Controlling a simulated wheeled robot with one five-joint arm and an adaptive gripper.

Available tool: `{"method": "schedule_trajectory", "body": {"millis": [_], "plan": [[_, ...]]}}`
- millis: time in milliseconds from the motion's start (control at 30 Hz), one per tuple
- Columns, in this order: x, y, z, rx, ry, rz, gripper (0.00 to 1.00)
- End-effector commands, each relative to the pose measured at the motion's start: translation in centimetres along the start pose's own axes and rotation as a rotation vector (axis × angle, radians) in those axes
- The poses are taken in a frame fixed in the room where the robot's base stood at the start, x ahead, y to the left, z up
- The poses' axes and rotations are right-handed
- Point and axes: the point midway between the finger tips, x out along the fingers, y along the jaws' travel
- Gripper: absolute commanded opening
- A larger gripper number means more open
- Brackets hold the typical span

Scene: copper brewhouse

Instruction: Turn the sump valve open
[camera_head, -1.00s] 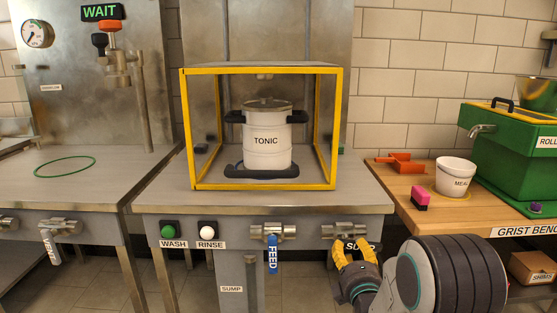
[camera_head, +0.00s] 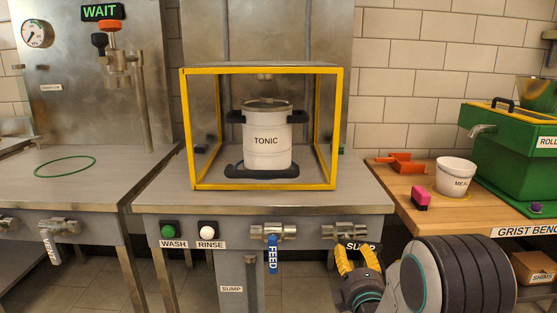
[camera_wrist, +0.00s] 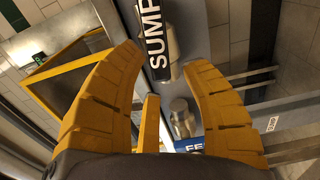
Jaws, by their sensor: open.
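The sump valve (camera_head: 344,231) is a steel fitting at the right of the middle counter's front panel. Its black "SUMP" lever shows large in the wrist view (camera_wrist: 157,50); in the head view it is partly hidden behind the fingers. My gripper (camera_head: 355,257) has yellow fingers and is just below the valve. In the wrist view my gripper (camera_wrist: 164,62) is open, with the lever between and beyond its fingertips. I cannot tell whether a finger touches it.
The feed valve (camera_head: 272,233) with its blue lever hanging down is left of the sump valve. Wash (camera_head: 168,230) and rinse (camera_head: 208,229) buttons sit further left. A yellow-framed case (camera_head: 187,130) encloses a tonic pot (camera_head: 266,150). The wooden grist bench (camera_head: 460,211) stands right.

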Motion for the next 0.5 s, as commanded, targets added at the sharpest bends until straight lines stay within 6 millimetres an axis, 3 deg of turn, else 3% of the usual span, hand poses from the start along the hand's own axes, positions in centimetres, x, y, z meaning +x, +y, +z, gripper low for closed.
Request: {"method": "schedule_trajectory", "body": {"millis": [133,500], "plan": [[0.01,-0.03,-0.01,0.076,0.0,-0.001,0.42],[0.21,-0.04,-0.01,0.074,0.0,-0.001,0.42]]}}
